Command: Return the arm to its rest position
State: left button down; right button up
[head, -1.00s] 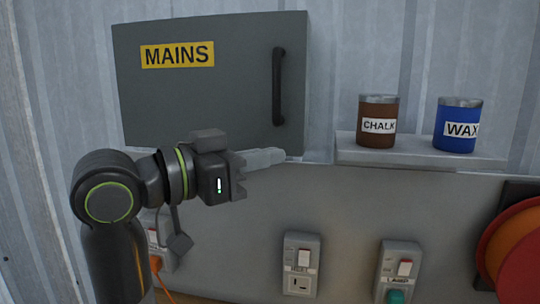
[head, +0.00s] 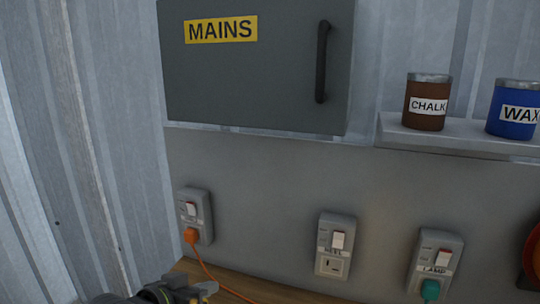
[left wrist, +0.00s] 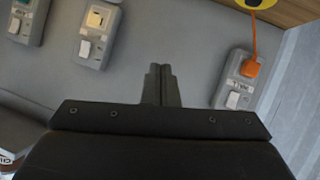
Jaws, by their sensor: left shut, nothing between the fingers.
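My left gripper (head: 205,289) is low at the bottom edge of the head view, below the grey panel and near the wooden surface. Most of its arm is out of the picture. In the left wrist view its fingers (left wrist: 161,72) are together, with nothing between them. It is apart from the sockets and the wall box. My right gripper is in neither view.
A grey MAINS box (head: 255,75) with a black handle is closed on the wall. CHALK (head: 426,120) and WAX (head: 512,128) tins stand on a shelf (head: 450,141). Below are switched sockets; the left one (head: 203,216) has an orange plug (head: 191,236) and cord.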

pick_arm(q)
jog(key=s+a+f+n+g+y, duration=0.2)
jog(key=s+a+f+y, duration=0.1)
jog(key=s+a+f, duration=0.55)
jog(key=s+a+f+n+g+y, duration=0.1)
jog(key=s+a+f+g+y, duration=0.3)
jog(key=s+f, duration=0.6)
jog(key=s+a+f+y, duration=0.1)
jog(key=s+a+f, duration=0.4)
jog(key=s, duration=0.4)
notch_tip(320, 180, down, 25)
jog(key=s+a+g+p, duration=0.1)
jog(key=a+g, duration=0.1)
jog(key=s+d+f+g+p, duration=0.1)
jog(key=s+f, duration=1.2)
jog(key=s, duration=0.1)
jog(key=shift+s+d+f+n, duration=0.2)
jog(key=shift+s+f+n, duration=0.05)
jog(key=shift+s+n, duration=0.15)
